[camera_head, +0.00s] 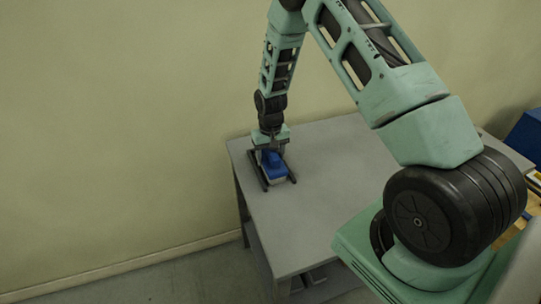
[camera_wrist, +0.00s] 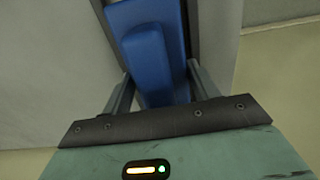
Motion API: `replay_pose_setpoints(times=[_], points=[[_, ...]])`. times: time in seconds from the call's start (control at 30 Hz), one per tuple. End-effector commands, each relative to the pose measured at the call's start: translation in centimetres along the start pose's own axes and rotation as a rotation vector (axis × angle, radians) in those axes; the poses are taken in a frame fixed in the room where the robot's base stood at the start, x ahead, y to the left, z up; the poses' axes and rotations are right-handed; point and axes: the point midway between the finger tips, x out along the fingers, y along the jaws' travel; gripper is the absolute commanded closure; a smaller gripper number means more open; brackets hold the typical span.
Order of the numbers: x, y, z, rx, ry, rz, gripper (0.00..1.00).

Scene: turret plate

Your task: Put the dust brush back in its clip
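The dust brush has a blue handle (camera_head: 272,160) and a pale lower part. It lies near the far left corner of the grey table, between the two dark rails of what looks like its clip (camera_head: 291,170). In the wrist view the blue handle (camera_wrist: 150,55) runs down between my fingers, with a dark rail (camera_wrist: 193,25) on its right. My gripper (camera_head: 270,152) points down over the brush; in the wrist view its fingers (camera_wrist: 160,70) flank the handle. Whether both fingers touch it is unclear. The brush's underside is hidden.
The grey table (camera_head: 320,200) is bare around the brush. A plain wall (camera_head: 120,120) stands close behind and to the left. A blue box (camera_head: 527,135) and some yellowish items sit at the far right. My arm hides part of the table's right side.

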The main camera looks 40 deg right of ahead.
Motion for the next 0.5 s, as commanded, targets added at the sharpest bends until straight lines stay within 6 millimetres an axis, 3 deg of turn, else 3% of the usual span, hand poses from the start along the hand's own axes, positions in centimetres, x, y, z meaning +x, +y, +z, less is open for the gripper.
replay_pose_setpoints(times=[0.07, 0.33, 0.5], points=[[0.0, 0.0, 0.0, 0.0, 0.0, 0.0, 0.21], [-0.1, 0.0, 0.0, 0.0, 0.0, 0.0, 0.21], [-1.2, 0.0, -0.1, 0.0, 0.003, 0.0, 0.21]])
